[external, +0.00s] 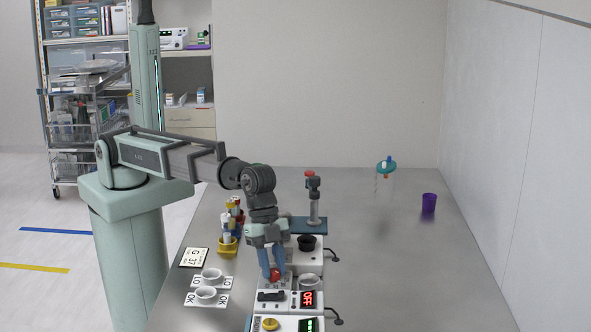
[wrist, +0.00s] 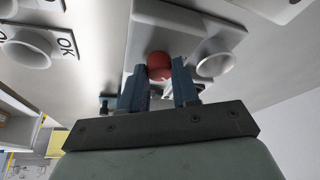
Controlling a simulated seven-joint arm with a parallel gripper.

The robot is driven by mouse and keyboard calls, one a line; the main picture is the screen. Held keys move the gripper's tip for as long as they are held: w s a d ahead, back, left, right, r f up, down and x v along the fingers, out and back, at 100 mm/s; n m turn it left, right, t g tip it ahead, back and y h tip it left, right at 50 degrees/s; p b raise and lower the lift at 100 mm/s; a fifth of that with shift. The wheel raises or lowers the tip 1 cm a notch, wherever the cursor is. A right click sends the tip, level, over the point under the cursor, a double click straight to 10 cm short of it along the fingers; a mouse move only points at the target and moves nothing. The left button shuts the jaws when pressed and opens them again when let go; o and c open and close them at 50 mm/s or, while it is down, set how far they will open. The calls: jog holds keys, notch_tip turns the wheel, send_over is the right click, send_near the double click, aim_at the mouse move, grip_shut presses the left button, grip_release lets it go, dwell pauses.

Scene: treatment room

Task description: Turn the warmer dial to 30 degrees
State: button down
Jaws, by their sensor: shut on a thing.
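My gripper (external: 271,272) reaches down over a row of white bench units. Its two blue fingers are closed around a red round knob (external: 275,275) on a white unit (external: 290,283). In the wrist view the red knob (wrist: 159,66) sits between the fingertips, against the white unit (wrist: 150,30). The unit has a red lit display (external: 308,299) that appears to read OFF. The knob's pointer and any degree marks are hidden or too small to read.
A unit with a yellow knob (external: 270,324) and green display (external: 307,325) is in front. A black dish (external: 307,242) is behind. White cups (external: 206,293) stand at left, beside a sign card (external: 194,257). A purple cup (external: 429,203) stands far right; the table's right side is clear.

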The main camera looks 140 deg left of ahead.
jog(key=c, duration=0.8)
grip_release()
jog(key=shift+c, duration=0.2)
jog(key=v, duration=1.3)
jog(key=shift+r, duration=0.35)
jog(key=shift+s, duration=0.1)
